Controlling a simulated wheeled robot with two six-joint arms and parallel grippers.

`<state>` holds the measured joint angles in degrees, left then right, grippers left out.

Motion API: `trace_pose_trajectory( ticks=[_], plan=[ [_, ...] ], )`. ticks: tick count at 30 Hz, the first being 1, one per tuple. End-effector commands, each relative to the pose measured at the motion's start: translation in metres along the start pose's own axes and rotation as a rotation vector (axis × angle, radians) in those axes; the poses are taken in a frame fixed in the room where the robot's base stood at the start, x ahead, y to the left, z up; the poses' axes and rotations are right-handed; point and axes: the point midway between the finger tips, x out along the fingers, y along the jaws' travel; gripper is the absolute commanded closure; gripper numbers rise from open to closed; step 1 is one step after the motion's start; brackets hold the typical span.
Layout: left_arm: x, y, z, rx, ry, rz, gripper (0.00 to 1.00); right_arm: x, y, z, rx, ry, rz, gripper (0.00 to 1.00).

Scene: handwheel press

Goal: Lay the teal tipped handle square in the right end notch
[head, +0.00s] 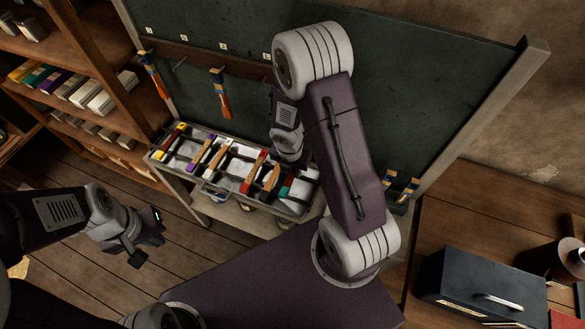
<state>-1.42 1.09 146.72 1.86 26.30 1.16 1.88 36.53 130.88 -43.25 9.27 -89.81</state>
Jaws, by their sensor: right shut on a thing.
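The teal tipped handle (286,189) shows at the right end of the notched tray (222,201), with its teal tip toward the near side. My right gripper (290,165) points down over that end and is shut on the handle; its fingertips are mostly hidden by my wrist. The right end notch is largely covered, so I cannot tell whether the handle is seated or square in it. My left gripper (146,245) is away to the left, over the floor, open and empty.
Handles with yellow (181,127), purple, white and red (262,156) tips lie across the tray to the left. Brushes (220,94) hang on the dark board (210,30) behind. Shelves stand at left; a dark box (480,283) sits on a bench at right.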

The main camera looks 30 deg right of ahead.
Motion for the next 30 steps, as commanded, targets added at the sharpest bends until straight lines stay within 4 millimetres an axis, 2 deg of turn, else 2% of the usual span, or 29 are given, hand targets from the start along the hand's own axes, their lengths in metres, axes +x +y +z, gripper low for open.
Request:
trace_pose_trajectory(
  ticks=[3, 7, 15, 19, 30],
  plan=[
    [0.0, 0.0, -0.001, 0.0, 0.001, 0.0, 1.0, 0.0, 0.0, 0.0, 0.0, -0.001, 0.001, 1.0],
    [0.01, 0.0, 0.001, 0.0, 0.001, 0.0, 1.0, 0.01, 0.0, -0.001, 0.0, -0.001, 0.001, 1.0],
    [0.051, -0.001, 0.005, 0.0, 0.001, 0.0, 1.0, 0.048, 0.0, -0.007, 0.0, -0.001, 0.0, 1.0],
    [0.064, -0.001, 0.006, 0.0, 0.001, 0.0, 1.0, 0.063, 0.0, -0.009, 0.0, 0.0, 0.0, 1.0],
    [0.065, -0.001, 0.006, 0.0, 0.001, 0.0, 1.0, 0.064, 0.0, -0.01, 0.0, -0.001, 0.001, 1.0]
  ],
)
